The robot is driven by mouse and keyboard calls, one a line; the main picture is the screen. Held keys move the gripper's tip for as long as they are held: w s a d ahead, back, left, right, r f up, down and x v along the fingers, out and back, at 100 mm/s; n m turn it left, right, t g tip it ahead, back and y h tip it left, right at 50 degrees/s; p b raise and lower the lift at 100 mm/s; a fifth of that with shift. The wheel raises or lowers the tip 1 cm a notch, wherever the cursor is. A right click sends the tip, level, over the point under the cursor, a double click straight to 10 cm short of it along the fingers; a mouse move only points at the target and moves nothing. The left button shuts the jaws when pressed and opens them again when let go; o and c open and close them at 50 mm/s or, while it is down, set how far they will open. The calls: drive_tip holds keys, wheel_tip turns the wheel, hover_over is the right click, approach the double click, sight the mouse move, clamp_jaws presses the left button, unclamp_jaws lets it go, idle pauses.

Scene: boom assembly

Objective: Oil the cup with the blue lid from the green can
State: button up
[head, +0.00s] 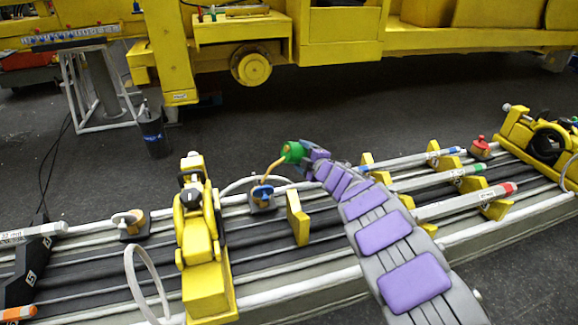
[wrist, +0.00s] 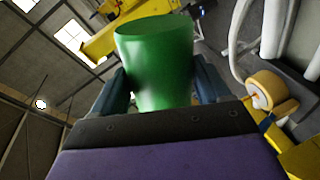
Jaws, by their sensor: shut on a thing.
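The green can (head: 292,151) is at the end of my purple-padded arm in the head view. My gripper (head: 304,155) is shut on it. In the wrist view the green can (wrist: 155,60) sits between my two blue-grey jaws. Its thin tan spout (head: 272,168) points down and left. The spout tip is at or just above the cup with the blue lid (head: 262,195), which stands on the boom rails. I cannot tell whether the tip touches the cup. The lid looks raised, but it is small in view.
A second cup (head: 129,222) stands on the rails at left, and a red-lidded cup (head: 480,147) at far right. A yellow clamp unit (head: 200,225) stands left of the blue-lidded cup. A yellow bracket (head: 298,218) stands close to its right. A pale hose loops nearby.

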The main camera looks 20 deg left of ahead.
drive_tip(key=shift+d, duration=0.15)
drive_tip(key=f+p, duration=0.1)
drive_tip(key=f+m, duration=0.1)
drive_tip(key=f+p, duration=0.1)
drive_tip(key=shift+w+a+m+y+p, duration=0.25)
drive_tip(key=shift+a+m+y+p, duration=0.05)
drive_tip(key=shift+a+m+p, duration=0.1)
drive_tip(key=f+m+p, duration=0.1)
drive_tip(key=d+f+m+p, duration=0.1)
drive_tip(key=f+p, duration=0.1)
drive_tip(key=w+f+m+y+p, duration=0.1)
drive_tip(key=f, duration=0.1)
drive_tip(key=shift+d+f, duration=0.1)
drive_tip(key=shift+d, duration=0.2)
